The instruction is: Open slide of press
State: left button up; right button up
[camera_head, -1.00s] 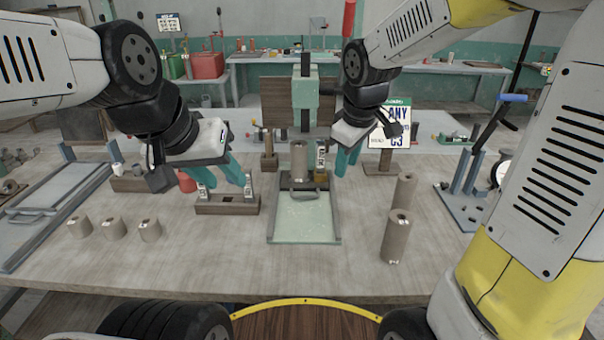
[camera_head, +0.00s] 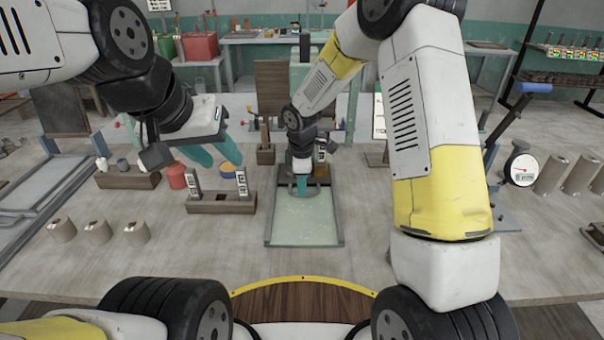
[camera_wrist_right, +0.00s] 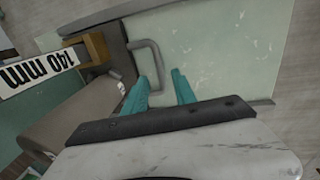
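The press (camera_head: 301,75) has a green column, largely hidden behind my right arm. Its slide is a pale green plate (camera_head: 303,222) in a grey frame, lying flat on the table, with a grey U-shaped handle (camera_wrist_right: 148,46) at the far end. My right gripper (camera_head: 301,186) points down over the handle. In the right wrist view its teal fingers (camera_wrist_right: 163,85) are apart, with part of the handle close to or between them; I cannot tell if they touch it. My left gripper (camera_head: 214,157) is open and empty, above the table left of the press.
A clay cylinder (camera_wrist_right: 68,108) and a "140 mm" label (camera_wrist_right: 40,72) are beside the handle. A wooden holder (camera_head: 222,204) stands left of the slide, with several short clay pieces (camera_head: 98,231) further left. A blue-handled lever stand (camera_head: 537,88) is at right. The table before the slide is clear.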

jog(key=shift+w+f, duration=0.2)
jog(key=shift+f, duration=0.75)
grip_shut()
dwell(0.7)
